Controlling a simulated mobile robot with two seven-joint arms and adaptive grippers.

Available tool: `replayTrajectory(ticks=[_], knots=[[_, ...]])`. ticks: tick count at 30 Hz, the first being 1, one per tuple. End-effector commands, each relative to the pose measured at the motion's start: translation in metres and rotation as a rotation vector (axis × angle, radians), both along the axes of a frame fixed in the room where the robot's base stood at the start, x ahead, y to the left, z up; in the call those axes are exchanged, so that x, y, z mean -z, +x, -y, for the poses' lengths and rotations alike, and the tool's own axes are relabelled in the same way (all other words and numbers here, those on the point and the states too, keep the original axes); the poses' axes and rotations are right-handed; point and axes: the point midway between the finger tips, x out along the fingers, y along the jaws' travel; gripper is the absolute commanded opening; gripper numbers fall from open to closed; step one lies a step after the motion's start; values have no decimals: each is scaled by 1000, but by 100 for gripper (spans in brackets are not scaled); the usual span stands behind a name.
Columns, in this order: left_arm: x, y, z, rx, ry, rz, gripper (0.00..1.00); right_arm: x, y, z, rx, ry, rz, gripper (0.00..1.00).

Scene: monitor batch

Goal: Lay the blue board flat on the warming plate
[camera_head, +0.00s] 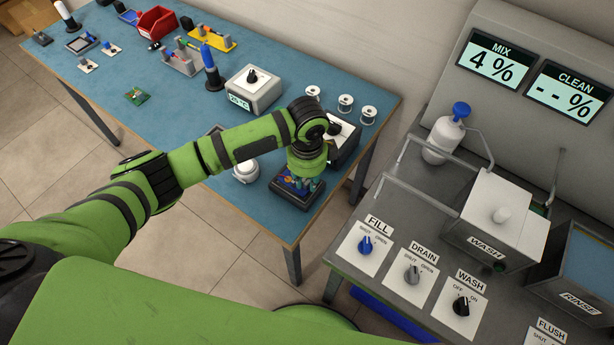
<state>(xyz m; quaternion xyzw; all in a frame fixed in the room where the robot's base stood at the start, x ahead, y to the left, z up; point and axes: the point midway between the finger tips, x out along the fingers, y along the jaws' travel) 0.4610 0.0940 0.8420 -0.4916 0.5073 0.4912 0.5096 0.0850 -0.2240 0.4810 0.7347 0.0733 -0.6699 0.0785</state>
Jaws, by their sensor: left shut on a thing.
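My left gripper (303,182) points down over the near right corner of the blue-topped table, shut on the blue board (291,183). Only small blue parts of the board show around the fingers. The dark square warming plate (293,202) is directly below, near the table's edge. The board is at or just above the plate; the gripper hides whether it touches or lies flat. My right gripper is out of view.
A grey box with a knob (344,140) stands just behind the gripper, and a white-topped temperature unit (254,89) is further left. A small green board (137,96) lies on the table (160,130). A wash bench (400,245) stands at the right.

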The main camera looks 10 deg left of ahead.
Motion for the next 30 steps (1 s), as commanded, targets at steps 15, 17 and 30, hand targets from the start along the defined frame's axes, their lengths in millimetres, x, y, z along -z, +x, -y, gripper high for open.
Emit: replayTrajectory(ticks=[15, 17, 30], knots=[[4, -1, 0, 0, 0, -1, 48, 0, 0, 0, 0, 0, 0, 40], [3, 0, 0, 0, 0, -1, 48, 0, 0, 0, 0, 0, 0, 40], [-55, 1, 0, 1, -2, 5, 48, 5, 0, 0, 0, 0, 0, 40]])
